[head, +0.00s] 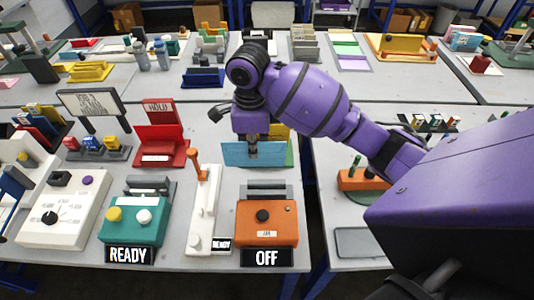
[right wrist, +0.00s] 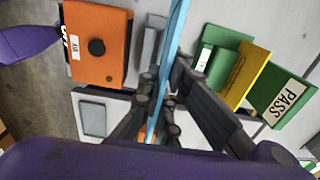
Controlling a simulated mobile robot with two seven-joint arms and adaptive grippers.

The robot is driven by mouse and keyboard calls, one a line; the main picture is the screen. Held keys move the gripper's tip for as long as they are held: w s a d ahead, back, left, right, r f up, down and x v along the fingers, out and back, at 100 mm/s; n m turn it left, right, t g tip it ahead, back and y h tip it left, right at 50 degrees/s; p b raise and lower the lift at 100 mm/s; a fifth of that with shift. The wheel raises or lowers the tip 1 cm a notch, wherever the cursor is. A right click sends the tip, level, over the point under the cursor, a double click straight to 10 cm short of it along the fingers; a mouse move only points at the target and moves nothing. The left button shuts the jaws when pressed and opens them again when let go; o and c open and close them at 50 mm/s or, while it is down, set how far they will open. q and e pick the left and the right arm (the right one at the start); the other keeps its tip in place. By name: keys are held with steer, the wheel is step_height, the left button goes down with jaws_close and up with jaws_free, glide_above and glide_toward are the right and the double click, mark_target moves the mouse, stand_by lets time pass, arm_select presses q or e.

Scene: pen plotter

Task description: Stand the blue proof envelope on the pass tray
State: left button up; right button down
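The blue proof envelope (head: 240,153) is held upright over the table in the head view. It shows edge-on as a thin blue strip in the right wrist view (right wrist: 178,30). My right gripper (head: 252,149) is shut on it, with a finger on either side in the right wrist view (right wrist: 160,105). The green pass tray (right wrist: 283,97), marked PASS, is beside the envelope, with a yellow envelope (right wrist: 251,72) in it. In the head view the tray (head: 290,149) is mostly hidden behind the blue envelope. I cannot tell whether the blue envelope touches the tray. My left gripper is not in view.
A red HOLD tray (head: 160,132) stands left of the blue envelope. In front are an orange box (head: 280,222) with an OFF sign, a white lever unit (head: 204,222) and a teal READY box (head: 145,232). A gap between tables lies to the right.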

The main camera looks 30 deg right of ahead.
steer(key=w+d+f, duration=0.3)
steer(key=w+f, duration=0.1)
steer(key=w+d+f, duration=0.4)
steer(key=shift+w+d, duration=0.25)
steer(key=shift+w, duration=0.05)
steer(key=f, duration=0.1)
steer(key=f+b, duration=0.1)
steer(key=w+f, duration=0.1)
steer(key=f, duration=0.1)
steer(key=shift+d, duration=0.4)
steer(key=shift+f, duration=0.35)
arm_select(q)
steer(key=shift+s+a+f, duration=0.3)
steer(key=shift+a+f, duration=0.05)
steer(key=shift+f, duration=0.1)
arm_select(e)
steer(key=shift+r, duration=0.15)
steer(key=c, duration=2)
jaws_free()
steer(key=shift+c, duration=0.2)
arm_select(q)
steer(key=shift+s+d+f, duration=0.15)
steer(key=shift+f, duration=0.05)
arm_select(e)
steer(key=shift+o, duration=0.3)
steer(key=shift+f, duration=0.2)
